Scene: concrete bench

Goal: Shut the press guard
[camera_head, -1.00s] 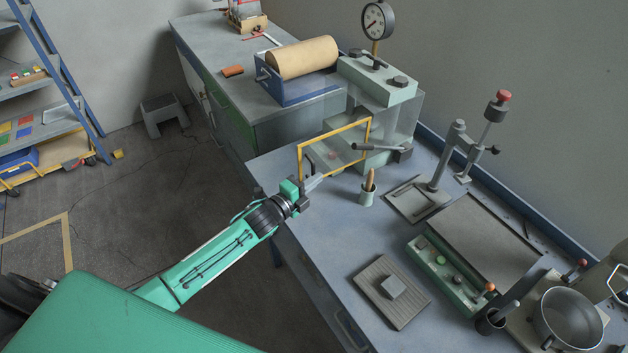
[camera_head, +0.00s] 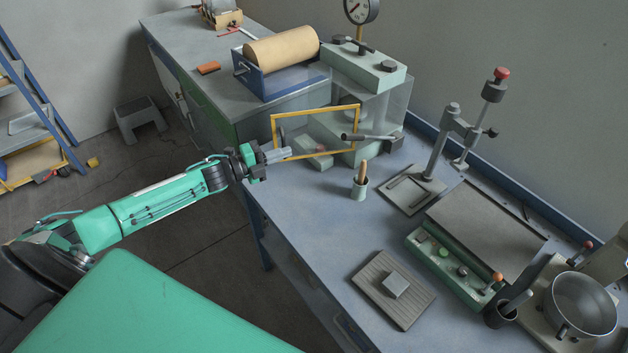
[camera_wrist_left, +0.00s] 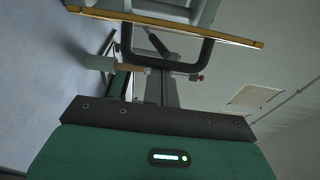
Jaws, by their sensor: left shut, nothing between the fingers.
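The press (camera_head: 365,70) stands at the back of the bench, pale green with a dial gauge on top. Its guard (camera_head: 315,110), a clear pane in a yellow frame, stands open, its free edge swung out to the left. A dark handle (camera_head: 282,136) sits near that free edge. My left gripper (camera_head: 288,153) is shut and empty at the guard's lower free corner; contact cannot be told. In the left wrist view the yellow guard frame (camera_wrist_left: 165,24) and black handle (camera_wrist_left: 207,50) lie ahead of my shut fingers (camera_wrist_left: 161,88). My right gripper is not in view.
A cup with a wooden-handled tool (camera_head: 359,190) stands in front of the press. A grey lever (camera_head: 370,137) sticks out from the press front. A roller unit (camera_head: 280,75) stands behind on the other bench.

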